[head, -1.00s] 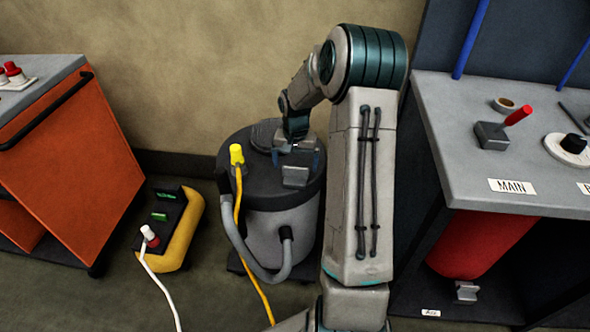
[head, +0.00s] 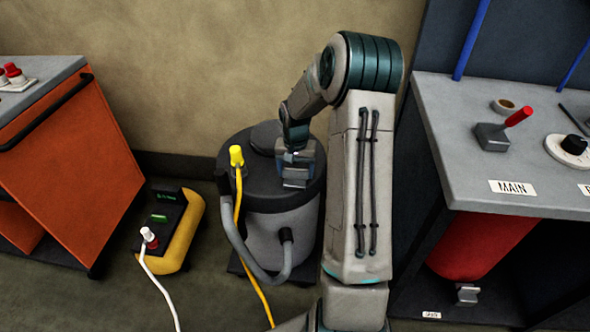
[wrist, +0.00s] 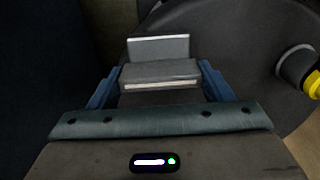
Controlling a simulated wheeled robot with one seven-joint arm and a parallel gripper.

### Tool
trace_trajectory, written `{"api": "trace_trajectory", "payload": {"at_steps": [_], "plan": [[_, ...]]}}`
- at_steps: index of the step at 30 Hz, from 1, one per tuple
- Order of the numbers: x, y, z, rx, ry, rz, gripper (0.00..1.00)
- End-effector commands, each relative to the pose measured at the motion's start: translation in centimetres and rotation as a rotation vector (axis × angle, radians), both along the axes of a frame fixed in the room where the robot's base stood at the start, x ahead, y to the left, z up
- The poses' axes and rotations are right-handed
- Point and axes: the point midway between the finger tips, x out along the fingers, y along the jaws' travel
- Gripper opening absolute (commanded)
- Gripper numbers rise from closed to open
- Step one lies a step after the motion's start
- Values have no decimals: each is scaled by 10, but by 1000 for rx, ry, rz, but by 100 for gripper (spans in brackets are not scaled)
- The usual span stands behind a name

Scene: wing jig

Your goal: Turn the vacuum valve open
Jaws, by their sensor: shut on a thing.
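A grey and black shop vacuum (head: 275,225) stands on the floor against the wall. My gripper (head: 296,168) points down over the right part of its dark lid. It is shut on a small grey block (head: 295,183) on that lid. In the wrist view the grey block (wrist: 160,73) sits between my blue fingers (wrist: 160,86), with an upright grey plate (wrist: 158,47) just beyond it. I cannot tell whether this block is the vacuum valve. A red-handled lever (head: 518,116) on a grey base stands on the right bench, above a label reading MAIN.
A yellow plug (head: 236,155) with a yellow cord and a grey hose (head: 240,245) are at the vacuum's left. A yellow power box (head: 172,230) lies on the floor. An orange cabinet (head: 80,160) is left; the grey bench (head: 450,120) is right, with a red tank (head: 480,243) beneath.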

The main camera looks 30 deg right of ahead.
Motion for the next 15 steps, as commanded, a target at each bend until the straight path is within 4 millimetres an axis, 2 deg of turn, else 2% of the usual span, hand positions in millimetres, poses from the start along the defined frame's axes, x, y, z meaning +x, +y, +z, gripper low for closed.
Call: {"api": "trace_trajectory", "payload": {"at_steps": [8, 15], "plan": [[1, 1, 2, 1, -2, 119, 50], [1, 1, 2, 0, -2, 323, 50]]}}
